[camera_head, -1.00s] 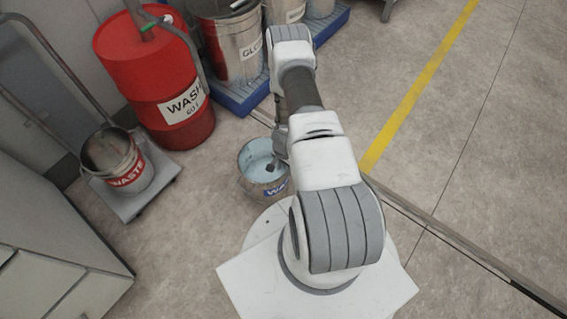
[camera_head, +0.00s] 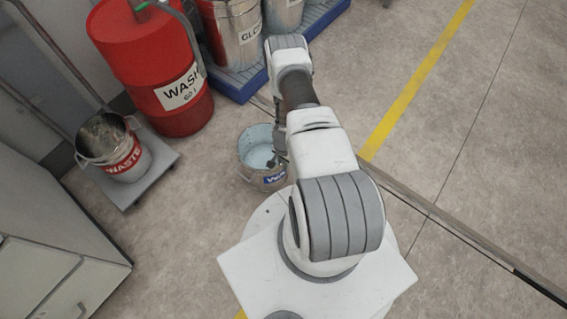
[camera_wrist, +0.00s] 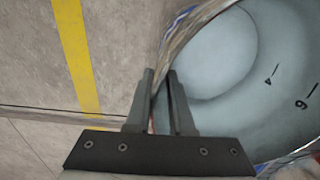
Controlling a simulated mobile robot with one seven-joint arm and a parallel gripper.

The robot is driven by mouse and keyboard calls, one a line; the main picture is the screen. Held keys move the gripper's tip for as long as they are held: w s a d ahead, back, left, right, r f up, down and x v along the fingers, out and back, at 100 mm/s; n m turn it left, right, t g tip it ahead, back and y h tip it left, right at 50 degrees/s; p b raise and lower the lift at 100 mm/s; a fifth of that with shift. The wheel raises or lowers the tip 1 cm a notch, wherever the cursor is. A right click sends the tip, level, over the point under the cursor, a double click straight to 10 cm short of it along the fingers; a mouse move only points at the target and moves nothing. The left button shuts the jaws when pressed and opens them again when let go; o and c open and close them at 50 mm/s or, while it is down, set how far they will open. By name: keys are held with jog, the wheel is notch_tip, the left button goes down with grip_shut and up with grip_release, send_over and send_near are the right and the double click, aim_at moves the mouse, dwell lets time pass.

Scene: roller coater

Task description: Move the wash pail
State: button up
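The wash pail (camera_head: 268,179) is a grey metal bucket with a pale blue inside and a blue label. It stands on the floor left of my arm in the head view. In the wrist view, the pail's inside (camera_wrist: 255,95) fills the right half, with dark scale marks on it. My gripper (camera_wrist: 161,75) has its two dark fingers on either side of the pail's rim and wall. A gap shows between the fingers, so it looks open. In the head view my gripper is mostly hidden by my arm and shows only as a dark part at the pail's right rim.
A red WASH drum (camera_head: 150,60) stands at the upper left. A waste pail (camera_head: 128,165) sits on a grey trolley (camera_head: 150,178) to its lower left. Metal bins stand on a blue pallet (camera_head: 238,84). Grey cabinets (camera_head: 60,235) fill the lower left. Open floor lies right.

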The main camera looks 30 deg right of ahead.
grip_shut()
dwell(1.1)
